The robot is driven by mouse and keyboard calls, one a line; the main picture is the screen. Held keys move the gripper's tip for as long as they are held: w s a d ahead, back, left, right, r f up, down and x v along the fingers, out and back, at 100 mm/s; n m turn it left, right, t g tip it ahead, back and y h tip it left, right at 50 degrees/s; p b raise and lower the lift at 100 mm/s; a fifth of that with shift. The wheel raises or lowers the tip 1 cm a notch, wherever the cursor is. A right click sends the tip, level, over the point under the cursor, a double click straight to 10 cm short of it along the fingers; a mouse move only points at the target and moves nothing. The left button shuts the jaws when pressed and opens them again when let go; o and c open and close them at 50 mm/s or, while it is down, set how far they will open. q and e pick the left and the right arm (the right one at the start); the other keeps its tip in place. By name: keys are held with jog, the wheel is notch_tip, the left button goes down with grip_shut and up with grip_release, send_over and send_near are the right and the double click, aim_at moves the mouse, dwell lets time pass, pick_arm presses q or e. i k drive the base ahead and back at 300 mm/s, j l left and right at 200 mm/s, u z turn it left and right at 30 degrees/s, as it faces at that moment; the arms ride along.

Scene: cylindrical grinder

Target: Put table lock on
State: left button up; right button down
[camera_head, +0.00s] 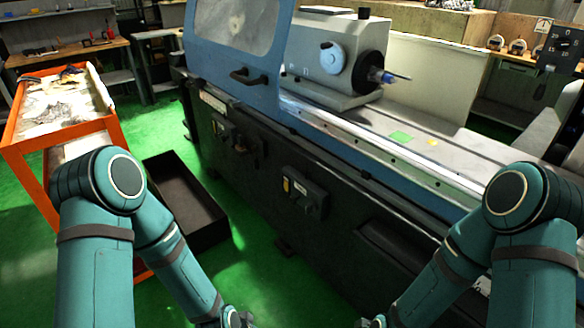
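The blue and dark grey cylindrical grinder (350,205) fills the middle and right. Its long machine table (400,150) runs from the centre toward the lower right. A dark control box (304,192) with a small yellow part is on the front. A second small control (224,132) sits farther left on the front. I cannot tell which part is the table lock or what state it is in. My two teal arms reach down to the bottom edge, in front of the grinder. Both grippers are below the picture; only parts near the wrists show.
An orange cart (62,137) with a littered top stands at the left. A black open bin (188,205) lies on the green floor between cart and grinder. The grinder's blue door (235,45) has a dark handle. Workbenches (65,52) stand behind. Some green floor shows at bottom centre.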

aim_at(257, 164)
jog(key=u, duration=0.45)
jog(key=i+j+u, duration=0.15)
jog(key=i+u, duration=0.25)
jog(key=i, duration=0.65)
jog(key=i+j+z, duration=0.2)
jog(key=i, duration=0.2)
jog(key=i+z, duration=0.15)
jog(key=i, duration=0.3)
jog(key=i+j+z, duration=0.2)
jog(key=i, duration=0.2)
jog(key=i+j+z, duration=0.15)
jog(key=z, duration=0.25)
jog(key=i+j+z, duration=0.2)
jog(key=z, duration=0.15)
jog(key=i+j+z, duration=0.2)
jog(key=z, duration=0.2)
jog(key=l+z, duration=0.15)
jog(key=z, duration=0.15)
jog(key=l+z, duration=0.1)
jog(key=z, duration=0.15)
